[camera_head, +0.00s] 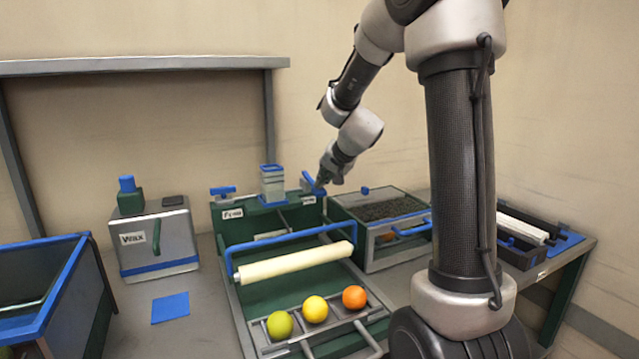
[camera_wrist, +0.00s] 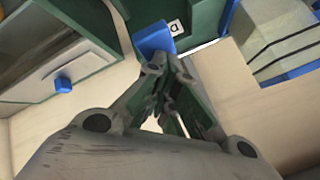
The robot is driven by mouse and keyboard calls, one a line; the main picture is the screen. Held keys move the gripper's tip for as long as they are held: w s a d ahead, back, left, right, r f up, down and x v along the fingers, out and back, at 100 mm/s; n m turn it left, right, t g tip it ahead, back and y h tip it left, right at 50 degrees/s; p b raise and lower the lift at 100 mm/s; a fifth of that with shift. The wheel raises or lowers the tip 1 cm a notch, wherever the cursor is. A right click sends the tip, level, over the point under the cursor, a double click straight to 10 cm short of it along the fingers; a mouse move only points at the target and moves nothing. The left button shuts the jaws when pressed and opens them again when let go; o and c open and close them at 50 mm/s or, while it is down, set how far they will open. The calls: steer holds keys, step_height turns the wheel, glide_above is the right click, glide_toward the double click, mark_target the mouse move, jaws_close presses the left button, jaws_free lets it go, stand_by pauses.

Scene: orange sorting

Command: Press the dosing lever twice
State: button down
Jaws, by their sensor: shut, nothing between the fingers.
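A blue lever (camera_head: 311,186) stands at the upper right corner of the green machine (camera_head: 224,240). In the wrist view the blue lever (camera_wrist: 150,38) lies just beyond my fingertips, beside a small label with what looks like a "D". My gripper (camera_head: 324,181) is right at this lever in the head view. In the wrist view my gripper (camera_wrist: 166,66) is shut and empty, its tips close to the lever's end. I cannot tell whether they touch it. A second blue lever (camera_head: 222,190) is on the machine's upper left, by another label.
A clear container (camera_head: 272,187) stands between the levers. A white roller (camera_head: 295,263) lies across the machine, with a green fruit (camera_head: 280,325), a yellow one (camera_head: 315,309) and an orange (camera_head: 354,297) in front. A dark-filled bin (camera_head: 376,250) is right; a Wax box (camera_head: 156,243) is left.

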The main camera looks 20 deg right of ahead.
steer(key=shift+r, duration=1.85)
steer(key=shift+r, duration=2.5)
step_height(320, 180, up, 4)
steer(key=shift+f, duration=0.1)
steer(key=shift+f, duration=0.15)
steer(key=shift+f, duration=4.3)
